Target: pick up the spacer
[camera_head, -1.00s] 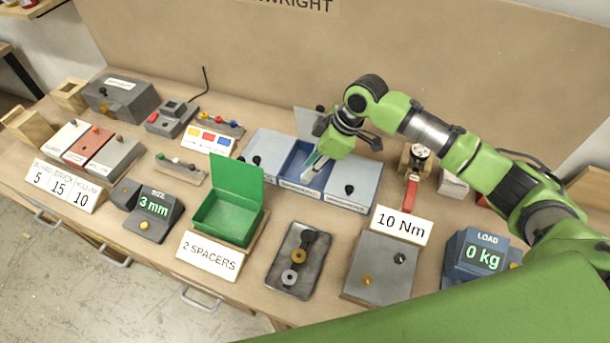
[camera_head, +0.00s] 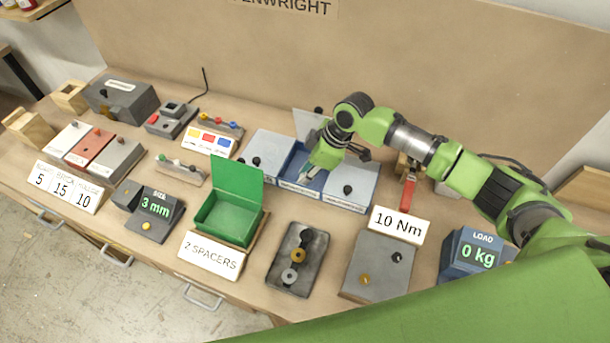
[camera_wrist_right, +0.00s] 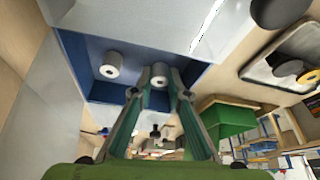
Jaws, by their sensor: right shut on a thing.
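My right gripper (camera_head: 309,176) reaches down into the opened middle blue compartment (camera_head: 297,158) of the grey-and-blue bin unit. In the right wrist view the two fingers (camera_wrist_right: 160,84) are close together, shut on a light grey, round spacer (camera_wrist_right: 159,71) with a hole. A second, similar spacer (camera_wrist_right: 110,66) lies apart from the fingers, left of them in the blue compartment. In the head view the spacers are hidden by the gripper and compartment walls. My left gripper is not in view.
An open green box (camera_head: 228,215) stands by a "2 SPACERS" sign (camera_head: 209,255). A dark tray with washers (camera_head: 298,262) and a grey box under a "10 Nm" sign (camera_head: 399,226) are in front. Black-knobbed lids (camera_head: 350,192) flank the compartment. Bare table lies between items.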

